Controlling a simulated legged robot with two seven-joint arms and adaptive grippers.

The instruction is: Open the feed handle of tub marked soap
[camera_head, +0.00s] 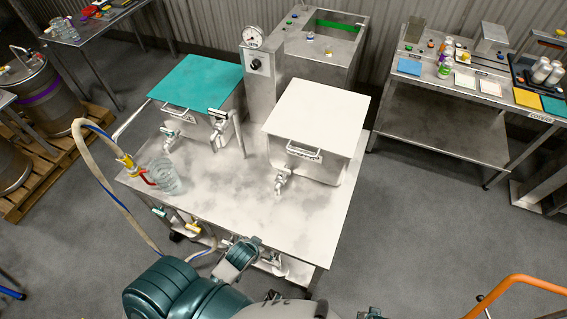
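Two steel tubs stand on a metal table: one with a teal lid (197,82), one with a white lid (318,116). The white-lidded tub has a front bail handle (303,153) and a tap (283,183) low on its front. The teal-lidded tub has a similar tap (170,137). Below the table's front edge are valves, one with a teal handle (159,212) and one with a yellow handle (193,229). No word "soap" is readable on either tub. Teal and grey parts of my own body fill the bottom centre. I make out no fingertips of either gripper.
A clear jug (163,176) and a pale hose (98,172) with red and yellow fittings are at the table's left. A gauge post (255,85) rises behind the tubs. A side bench (440,110) stands at right. The table's front right surface (290,228) is bare.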

